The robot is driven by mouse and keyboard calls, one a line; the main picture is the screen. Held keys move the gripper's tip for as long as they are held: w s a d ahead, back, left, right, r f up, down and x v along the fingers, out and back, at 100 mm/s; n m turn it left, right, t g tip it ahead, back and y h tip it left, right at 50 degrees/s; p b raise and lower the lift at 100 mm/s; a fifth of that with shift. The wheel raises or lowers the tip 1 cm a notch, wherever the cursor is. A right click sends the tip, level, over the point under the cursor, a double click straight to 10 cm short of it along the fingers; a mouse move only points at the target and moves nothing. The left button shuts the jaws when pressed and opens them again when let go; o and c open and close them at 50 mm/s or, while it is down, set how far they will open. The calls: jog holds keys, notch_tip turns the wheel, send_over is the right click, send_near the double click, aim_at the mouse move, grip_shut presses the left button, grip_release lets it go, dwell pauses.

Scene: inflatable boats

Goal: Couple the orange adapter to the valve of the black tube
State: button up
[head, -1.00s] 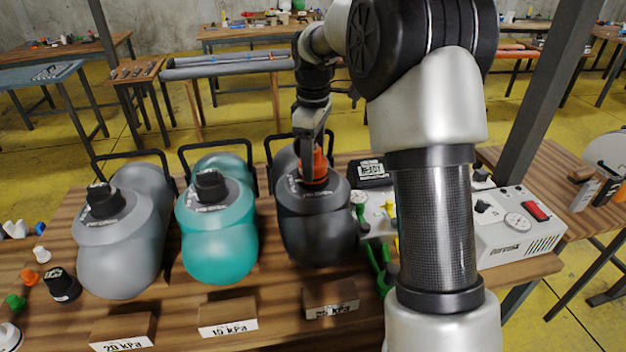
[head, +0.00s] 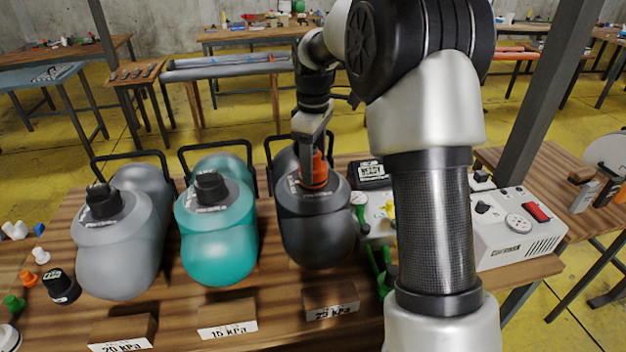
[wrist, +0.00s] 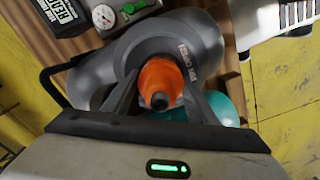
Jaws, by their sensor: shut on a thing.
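The orange adapter (head: 320,168) stands upright over the valve place on top of the black tube (head: 318,228). In the wrist view the adapter (wrist: 160,80) shows end-on, with a dark tip, in front of the tube's dark grey collar (wrist: 205,40). My gripper (head: 312,172) is shut on the adapter, with a finger on either side of it. The valve itself is hidden beneath the adapter. I cannot tell whether the adapter is seated on it or just above it.
A teal tube (head: 217,240) and a grey tube (head: 122,240) stand to the left. A pump box with a gauge (head: 518,224) is at right. Label blocks, including the 25 kPa block (head: 332,300), line the front. Loose adapters lie at far left.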

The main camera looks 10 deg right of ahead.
jog(key=m, duration=0.3)
jog(key=shift+p, duration=0.35)
jog(key=shift+m, duration=0.3)
jog(key=shift+r+m+p, duration=0.1)
jog(key=shift+m+p, duration=0.3)
jog(key=shift+m, duration=1.6)
